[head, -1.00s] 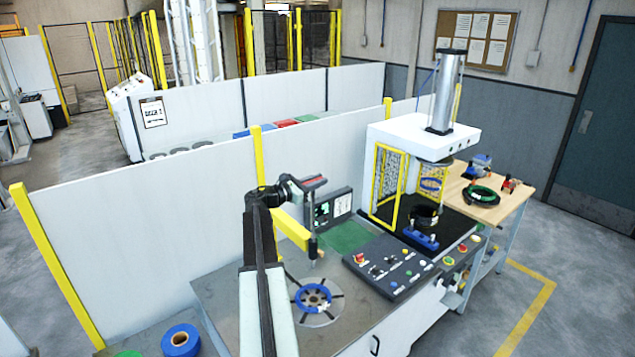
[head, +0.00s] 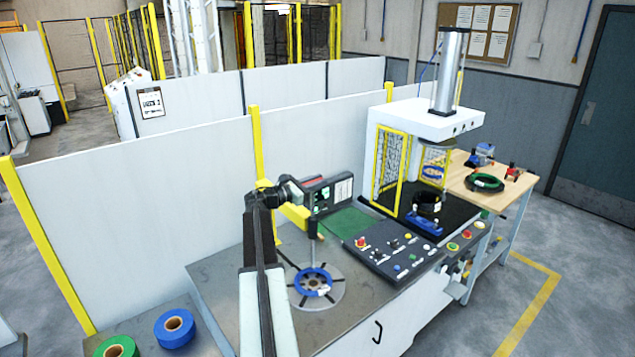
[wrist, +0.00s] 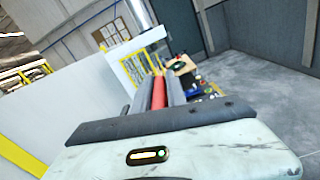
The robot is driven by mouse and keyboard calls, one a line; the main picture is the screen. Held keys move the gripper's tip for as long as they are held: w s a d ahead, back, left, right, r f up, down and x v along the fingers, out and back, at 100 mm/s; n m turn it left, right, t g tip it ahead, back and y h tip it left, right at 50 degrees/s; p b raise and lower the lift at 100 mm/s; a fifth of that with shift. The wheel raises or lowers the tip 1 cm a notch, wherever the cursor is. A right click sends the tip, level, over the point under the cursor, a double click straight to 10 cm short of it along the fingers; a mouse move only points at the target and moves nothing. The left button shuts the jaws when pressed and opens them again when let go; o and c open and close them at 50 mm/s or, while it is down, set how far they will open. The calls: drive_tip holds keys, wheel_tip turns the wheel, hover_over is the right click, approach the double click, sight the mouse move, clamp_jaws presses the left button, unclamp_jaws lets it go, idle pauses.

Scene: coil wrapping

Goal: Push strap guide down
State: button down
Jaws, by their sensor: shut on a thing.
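My gripper (head: 308,184) is at the top of the yellow strap guide arm (head: 296,216) in the head view. It is shut on a red handle (wrist: 159,92), seen between the two dark fingers in the wrist view. Whether the handle joins the guide is hard to see. A thin upright rod (head: 313,246) hangs at the guide's right end, its lower end close to the blue coil (head: 313,283); contact cannot be told. The coil lies on a round grey slotted turntable (head: 334,294). My arm hides the turntable's left surroundings.
A screen box (head: 343,190) stands just behind my gripper. A dark button panel (head: 392,257) is to the right, before the press (head: 425,122). A white fence panel (head: 150,190) runs behind. Blue (head: 162,333) and green (head: 102,351) rolls lie at lower left.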

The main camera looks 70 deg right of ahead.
wheel_tip(320, 180, down, 12)
drive_tip(key=b, duration=0.9)
drive_tip(key=shift+b, duration=0.35)
drive_tip(key=shift+w, duration=0.1)
drive_tip(key=c, duration=1.4)
unclamp_jaws()
drive_tip(key=shift+w+f, duration=0.1)
drive_tip(key=shift+f, duration=0.05)
drive_tip(key=shift+o, duration=0.2)
drive_tip(key=v, duration=0.7)
drive_tip(key=shift+w+a, duration=0.15)
drive_tip(key=shift+a, duration=0.2)
